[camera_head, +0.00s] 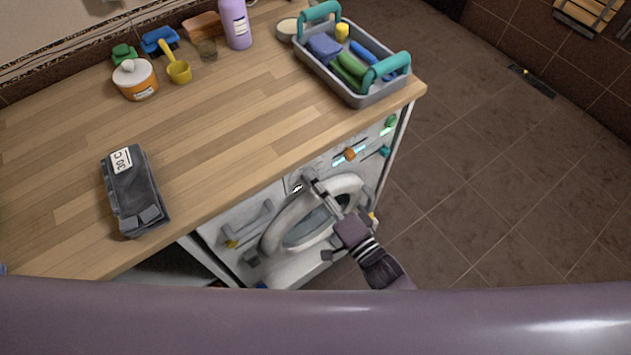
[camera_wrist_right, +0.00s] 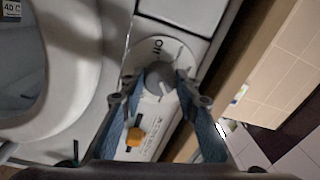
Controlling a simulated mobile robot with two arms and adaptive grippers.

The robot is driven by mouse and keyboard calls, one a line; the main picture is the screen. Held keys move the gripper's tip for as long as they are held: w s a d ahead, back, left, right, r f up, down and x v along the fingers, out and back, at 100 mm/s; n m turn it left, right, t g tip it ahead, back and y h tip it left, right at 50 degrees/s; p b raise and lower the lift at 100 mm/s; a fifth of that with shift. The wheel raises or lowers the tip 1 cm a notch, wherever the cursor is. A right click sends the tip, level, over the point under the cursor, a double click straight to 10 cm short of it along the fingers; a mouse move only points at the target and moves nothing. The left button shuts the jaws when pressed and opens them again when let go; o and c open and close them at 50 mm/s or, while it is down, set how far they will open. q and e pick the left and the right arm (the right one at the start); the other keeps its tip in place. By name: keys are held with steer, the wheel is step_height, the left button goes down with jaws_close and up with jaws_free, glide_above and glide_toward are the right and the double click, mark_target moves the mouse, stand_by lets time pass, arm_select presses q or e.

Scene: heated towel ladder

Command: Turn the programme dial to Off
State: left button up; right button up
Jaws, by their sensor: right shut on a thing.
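The grey round programme dial (camera_wrist_right: 159,76) sits on the washing machine's white front panel. The word "Off" (camera_wrist_right: 158,45) is printed beside it, with a short dark mark to the right of the word. My right gripper (camera_wrist_right: 158,86) has its two blue-grey fingers on either side of the dial and is shut on it. In the head view my right gripper (camera_head: 313,183) reaches the panel above the round door (camera_head: 275,230) and largely covers the dial. Which way the dial's pointer faces cannot be told. My left gripper is out of view.
An orange knob (camera_head: 349,154), a green button (camera_head: 390,121) and a teal one (camera_head: 384,151) lie to the right on the panel. The wooden worktop (camera_head: 215,130) overhangs the machine; it bears a grey caddy (camera_head: 360,98) and folded dark cloth (camera_head: 133,190). Floor at right is clear.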

steer(key=n, duration=0.4)
steer(key=shift+f+n, duration=0.1)
steer(key=shift+n, duration=0.3)
steer(key=n, duration=0.3)
steer(key=shift+n+y, duration=0.3)
steer(key=shift+n, duration=0.1)
steer(key=n, duration=0.4)
steer(key=shift+d+n+g+p, duration=0.1)
steer(key=shift+n+g+p, duration=0.2)
steer(key=shift+n+g, duration=0.1)
steer(key=n, duration=0.3)
steer(key=shift+n, duration=0.4)
steer(key=n, duration=0.4)
steer(key=shift+n, duration=0.3)
steer(key=n, duration=0.3)
steer(key=shift+n+g, duration=0.3)
steer(key=n, duration=0.3)
steer(key=shift+b, duration=0.3)
steer(key=shift+n+b, duration=0.35)
steer(key=shift+n, duration=1.65)
